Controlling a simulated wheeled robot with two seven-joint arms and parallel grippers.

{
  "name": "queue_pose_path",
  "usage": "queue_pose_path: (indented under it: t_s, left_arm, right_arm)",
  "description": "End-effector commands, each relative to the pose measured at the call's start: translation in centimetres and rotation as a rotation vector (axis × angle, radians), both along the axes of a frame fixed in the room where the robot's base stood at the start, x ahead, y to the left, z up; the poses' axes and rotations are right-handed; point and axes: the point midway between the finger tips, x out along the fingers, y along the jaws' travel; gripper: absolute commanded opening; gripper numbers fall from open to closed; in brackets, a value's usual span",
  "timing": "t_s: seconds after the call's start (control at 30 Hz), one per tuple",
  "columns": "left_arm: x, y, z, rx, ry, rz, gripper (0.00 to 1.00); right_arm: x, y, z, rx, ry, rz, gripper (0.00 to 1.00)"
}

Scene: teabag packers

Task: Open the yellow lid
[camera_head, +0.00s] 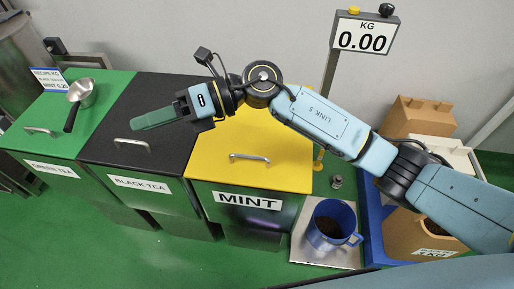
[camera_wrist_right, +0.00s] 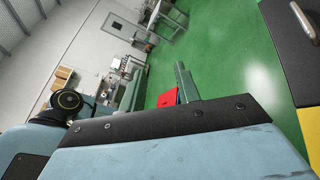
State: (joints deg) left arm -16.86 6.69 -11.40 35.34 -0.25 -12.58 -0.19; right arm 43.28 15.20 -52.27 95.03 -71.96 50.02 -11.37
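The yellow lid (camera_head: 275,177) lies closed on the bin labelled MINT (camera_head: 248,201), with a silver bar handle (camera_head: 250,157) near its front. A strip of the lid also shows at the right edge of the right wrist view (camera_wrist_right: 304,85). My right arm reaches in from the right, above the lid's back part. My right gripper (camera_head: 140,122) points left, over the black lid (camera_head: 165,95), away from the yellow lid's handle. Its greenish finger (camera_wrist_right: 186,82) looks like a single bar, so its opening is unclear. I see nothing held. My left gripper is out of view.
The green lid (camera_head: 95,112), with a metal scoop (camera_head: 80,96) on it, and the black lid are closed. A blue jug (camera_head: 328,238) stands on a scale plate right of the MINT bin, below the 0.00 display (camera_head: 362,36). Cardboard boxes (camera_head: 415,118) stand at right.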

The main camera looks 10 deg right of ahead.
Motion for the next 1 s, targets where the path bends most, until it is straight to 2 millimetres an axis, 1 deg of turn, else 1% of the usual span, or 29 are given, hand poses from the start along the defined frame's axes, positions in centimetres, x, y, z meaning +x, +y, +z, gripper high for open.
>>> queue_pose_path:
  t_s: [0.03, 0.07, 0.1, 0.17, 0.2, 0.27, 0.3, 0.4, 0.5, 0.6, 0.67, 0.73, 0.87, 1.0]
  left_arm:
    - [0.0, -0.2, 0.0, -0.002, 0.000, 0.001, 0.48]
    - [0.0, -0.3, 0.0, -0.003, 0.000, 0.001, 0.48]
    - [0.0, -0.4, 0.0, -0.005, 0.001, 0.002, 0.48]
    - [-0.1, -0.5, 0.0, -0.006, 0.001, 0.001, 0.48]
    - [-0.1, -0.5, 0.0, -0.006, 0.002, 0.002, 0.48]
    - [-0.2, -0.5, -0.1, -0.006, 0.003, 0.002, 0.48]
    - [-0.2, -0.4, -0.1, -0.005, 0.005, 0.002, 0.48]
    - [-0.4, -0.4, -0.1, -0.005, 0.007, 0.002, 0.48]
    - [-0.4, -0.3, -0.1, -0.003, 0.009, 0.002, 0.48]
    - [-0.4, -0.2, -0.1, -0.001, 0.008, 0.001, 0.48]
    - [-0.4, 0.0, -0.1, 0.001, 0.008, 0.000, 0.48]
    - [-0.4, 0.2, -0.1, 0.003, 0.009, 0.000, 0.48]
    - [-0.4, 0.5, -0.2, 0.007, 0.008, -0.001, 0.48]
    - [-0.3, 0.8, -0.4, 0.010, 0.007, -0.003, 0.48]
  right_arm:
    - [0.5, -0.7, -1.7, -0.144, -0.088, 0.065, 0.32]
    - [0.8, -1.4, -2.9, -0.234, -0.133, 0.107, 0.32]
    - [1.3, -2.7, -4.4, -0.357, -0.187, 0.157, 0.32]
    - [2.5, -5.1, -6.2, -0.539, -0.254, 0.222, 0.32]
    - [3.4, -6.9, -7.0, -0.656, -0.287, 0.258, 0.32]
    - [4.7, -9.8, -7.8, -0.817, -0.321, 0.300, 0.32]
    - [5.6, -11.6, -8.0, -0.916, -0.335, 0.321, 0.32]
    - [7.3, -15.6, -7.8, -1.109, -0.349, 0.355, 0.32]
    - [8.3, -18.1, -7.2, -1.229, -0.346, 0.372, 0.32]
    - [8.6, -19.2, -7.2, -1.283, -0.340, 0.379, 0.32]
    - [8.5, -19.4, -7.6, -1.293, -0.337, 0.382, 0.32]
    - [8.4, -19.4, -8.4, -1.292, -0.336, 0.384, 0.32]
    - [7.8, -19.2, -10.8, -1.289, -0.335, 0.386, 0.32]
    - [7.3, -18.9, -13.8, -1.287, -0.336, 0.385, 0.32]
